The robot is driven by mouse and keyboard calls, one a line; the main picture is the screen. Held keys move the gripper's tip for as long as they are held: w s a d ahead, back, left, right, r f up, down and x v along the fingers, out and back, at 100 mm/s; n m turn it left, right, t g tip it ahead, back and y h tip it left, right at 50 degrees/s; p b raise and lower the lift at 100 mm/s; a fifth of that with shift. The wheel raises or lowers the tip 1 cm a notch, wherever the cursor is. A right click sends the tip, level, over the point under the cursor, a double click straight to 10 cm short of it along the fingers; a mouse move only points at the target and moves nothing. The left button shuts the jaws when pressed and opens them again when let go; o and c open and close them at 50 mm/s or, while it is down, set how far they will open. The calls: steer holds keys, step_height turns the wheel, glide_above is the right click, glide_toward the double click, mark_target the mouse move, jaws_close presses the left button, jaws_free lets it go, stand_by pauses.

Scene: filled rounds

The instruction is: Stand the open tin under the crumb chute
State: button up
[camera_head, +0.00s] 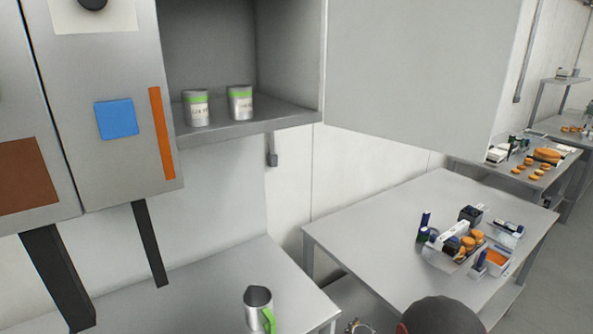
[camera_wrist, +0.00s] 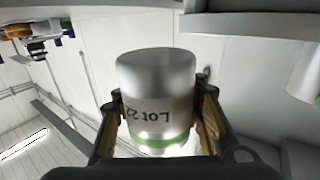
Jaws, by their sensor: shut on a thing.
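My gripper (camera_wrist: 160,115) shows only in the wrist view, its fingers on both sides of a tin (camera_wrist: 155,75). The tin is pale metal with a green band and lettering that reads upside down. Its closed-looking grey end points to the picture's top; whether the other end is open is hidden. In the head view, two similar green-banded tins, a left one (camera_head: 196,108) and a right one (camera_head: 240,102), stand upright on a shelf (camera_head: 225,123). Two dark slanted pieces, a wider one (camera_head: 57,275) and a narrower one (camera_head: 149,243), hang below the cabinets; I cannot tell whether either is the crumb chute.
A metal jug with a green handle (camera_head: 257,308) stands on the lower counter (camera_head: 215,290). A table (camera_head: 370,230) at right holds a cluttered clear bin (camera_head: 450,249). A large pale panel (camera_head: 415,75) stands beside the shelf opening. The table's left part is clear.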

steer(key=shift+d+r, duration=0.25)
steer(key=shift+d, duration=0.15)
steer(key=shift+s+f, duration=0.1)
steer(key=s+f, duration=0.5)
steer(key=f, duration=0.2)
steer(key=shift+s, duration=0.15)
